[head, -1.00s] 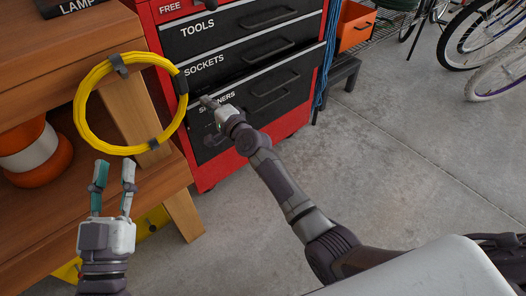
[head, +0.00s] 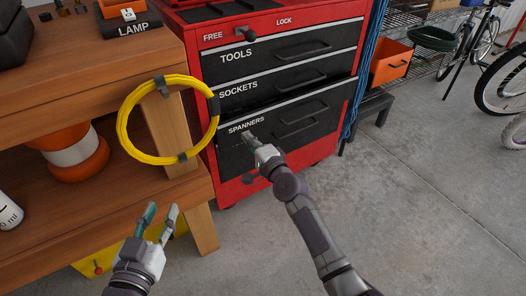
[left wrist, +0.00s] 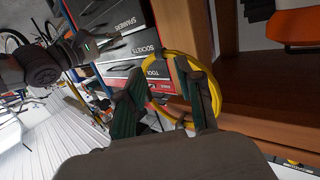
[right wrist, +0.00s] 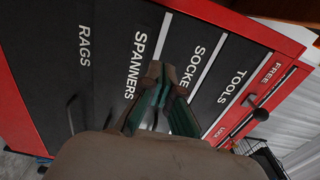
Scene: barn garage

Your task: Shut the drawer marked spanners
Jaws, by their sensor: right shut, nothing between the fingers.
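The spanners drawer (head: 315,120) is a black front with a pale top edge and a dark handle, below the sockets drawer in the red cabinet. A dark band shows above its top edge, and it seems to stand slightly out; how far I cannot tell. It also shows in the right wrist view (right wrist: 133,40). My right gripper (head: 246,138) is shut and empty, in front of the drawer's left part, just below its label. Whether it touches is unclear. In the right wrist view its fingertips (right wrist: 160,72) overlap the drawer front. My left gripper (head: 163,208) is open and empty beside the bench.
A wooden bench (head: 90,205) stands left of the cabinet, with a yellow cable coil (head: 127,115) hanging at its corner. The tools drawer (head: 290,50) and sockets drawer (head: 290,82) look flush. The concrete floor (head: 410,210) on the right is clear.

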